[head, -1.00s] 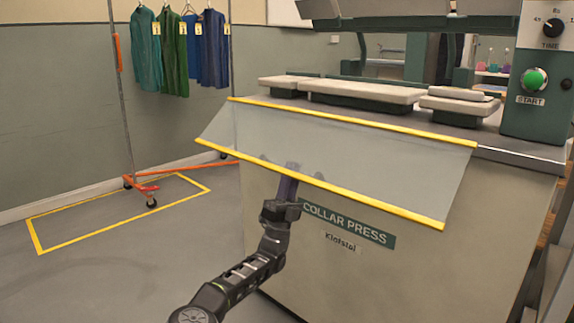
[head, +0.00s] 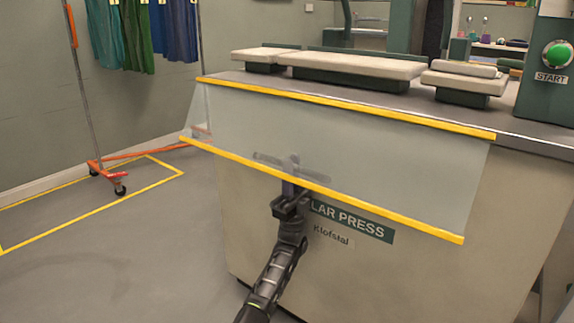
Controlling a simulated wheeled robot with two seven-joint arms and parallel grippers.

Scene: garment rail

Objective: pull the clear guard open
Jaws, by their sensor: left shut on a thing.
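The clear guard (head: 350,153) is a see-through sheet on the front of the collar press (head: 420,275). A yellow strip (head: 340,101) runs along its top at the worktop's front edge. A second yellow strip (head: 395,210) edges its bottom, which stands out from the press front at a slant. My left gripper (head: 291,178) is shut at the middle of the bottom strip, on the guard's edge. Its fingertips show dimly by the sheet, so the exact hold is partly hidden. My right gripper is out of view.
Pale padded pressing boards (head: 355,66) sit on the worktop behind the guard. A green START button (head: 557,54) is at the right. A garment rail (head: 85,100) with hanging clothes stands at the left, by yellow floor tape (head: 90,215).

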